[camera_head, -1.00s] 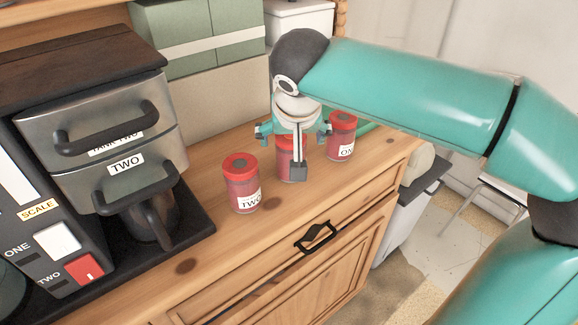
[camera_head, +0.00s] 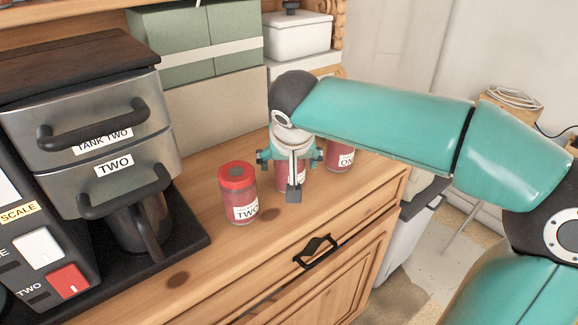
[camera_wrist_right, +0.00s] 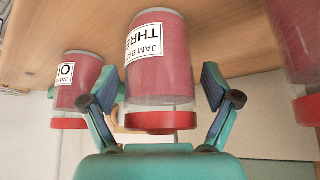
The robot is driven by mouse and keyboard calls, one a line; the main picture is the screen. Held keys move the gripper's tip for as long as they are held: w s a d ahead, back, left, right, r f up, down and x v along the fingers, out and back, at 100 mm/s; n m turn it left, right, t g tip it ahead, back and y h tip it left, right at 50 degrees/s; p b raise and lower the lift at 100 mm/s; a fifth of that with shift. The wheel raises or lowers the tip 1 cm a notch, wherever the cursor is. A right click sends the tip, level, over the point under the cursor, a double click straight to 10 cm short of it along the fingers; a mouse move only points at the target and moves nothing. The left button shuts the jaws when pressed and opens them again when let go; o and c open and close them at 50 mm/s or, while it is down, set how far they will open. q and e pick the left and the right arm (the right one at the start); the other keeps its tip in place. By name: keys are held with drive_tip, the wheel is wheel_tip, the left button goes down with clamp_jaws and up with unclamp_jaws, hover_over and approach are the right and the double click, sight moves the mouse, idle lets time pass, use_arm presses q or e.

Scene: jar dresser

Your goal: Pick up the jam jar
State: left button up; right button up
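Three jam jars with red lids stand in a row on the wooden dresser top. The middle jar (camera_head: 283,184), partly hidden by my right gripper, has a label reading "THREE" in the right wrist view (camera_wrist_right: 168,80). My right gripper (camera_head: 290,162) is open over it. In the right wrist view (camera_wrist_right: 160,88) its two fingers stand either side of this jar, with small gaps. Jar "TWO" (camera_head: 240,198) is to its left in the head view and jar "ONE" (camera_head: 340,156) to its right. My left gripper is not in view.
A dark machine with steel tanks (camera_head: 100,150) and handles stands at the left. Green boxes (camera_head: 195,45) and a white lidded container (camera_head: 298,36) are behind. The dresser's front edge and black drawer handle (camera_head: 316,250) are in front. Neighbouring jars stand close on both sides.

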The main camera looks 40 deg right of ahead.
drive_tip(key=c, duration=1.1)
drive_tip(key=shift+c, duration=0.9)
drive_tip(key=shift+r, duration=0.2)
